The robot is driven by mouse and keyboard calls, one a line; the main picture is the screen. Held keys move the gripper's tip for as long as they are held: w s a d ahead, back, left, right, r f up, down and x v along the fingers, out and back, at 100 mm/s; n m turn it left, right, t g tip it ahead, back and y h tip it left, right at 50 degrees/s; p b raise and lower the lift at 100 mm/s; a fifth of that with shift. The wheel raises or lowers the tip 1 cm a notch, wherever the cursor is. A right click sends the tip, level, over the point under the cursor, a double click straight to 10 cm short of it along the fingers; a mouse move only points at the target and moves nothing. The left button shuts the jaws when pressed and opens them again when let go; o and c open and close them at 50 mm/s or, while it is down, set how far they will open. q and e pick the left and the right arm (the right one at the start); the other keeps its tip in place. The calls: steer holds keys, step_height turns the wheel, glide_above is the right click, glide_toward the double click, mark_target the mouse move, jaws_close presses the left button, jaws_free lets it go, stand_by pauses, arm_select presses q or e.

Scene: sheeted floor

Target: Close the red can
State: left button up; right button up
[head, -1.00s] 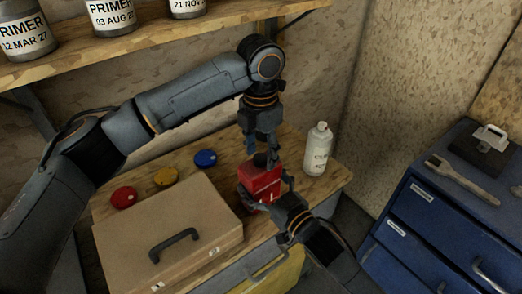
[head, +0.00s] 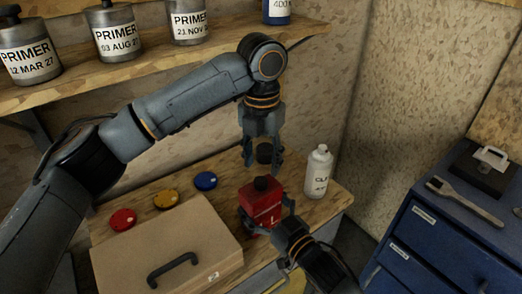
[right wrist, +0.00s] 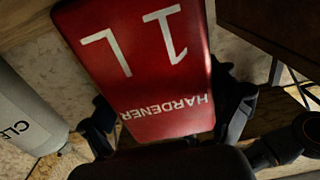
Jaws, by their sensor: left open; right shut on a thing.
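The red can (head: 261,207) stands near the front right of the wooden bench, with a black cap (head: 262,184) on its top. My right gripper (head: 268,221) is shut on the can's lower part. The right wrist view shows the can's red face (right wrist: 145,70) close up, upside down, lettered "1 L" and "HARDENER", between dark fingers. My left gripper (head: 263,166) points down above the cap, open and apart from it. A dark round shape shows between its fingers; I cannot tell whether it is part of the gripper.
A white bottle (head: 319,171) stands right of the can. Red (head: 123,219), yellow (head: 165,199) and blue (head: 206,181) lids lie to the left, behind a tan case (head: 165,245). A shelf (head: 150,75) holds primer cans. A blue cabinet (head: 440,225) stands at right.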

arm_select(q)
steer(key=n, duration=0.7)
steer(key=shift+r, duration=0.25)
steer(key=n, duration=0.4)
steer(key=shift+r, duration=0.15)
steer(key=n, duration=0.6)
steer(key=shift+r+n, duration=0.25)
steer(key=shift+n, duration=0.15)
steer(key=n, duration=0.4)
steer(key=shift+r, duration=0.1)
steer(key=n, duration=0.7)
steer(key=shift+r, duration=0.25)
steer(key=n, duration=0.4)
steer(key=shift+r+n, duration=0.15)
steer(key=shift+n, duration=0.15)
steer(key=n, duration=0.4)
steer(key=shift+a+r, duration=0.1)
steer(key=shift+r, duration=0.05)
steer(key=n, duration=0.6)
steer(key=shift+r+n, duration=0.15)
steer(key=shift+n, duration=0.15)
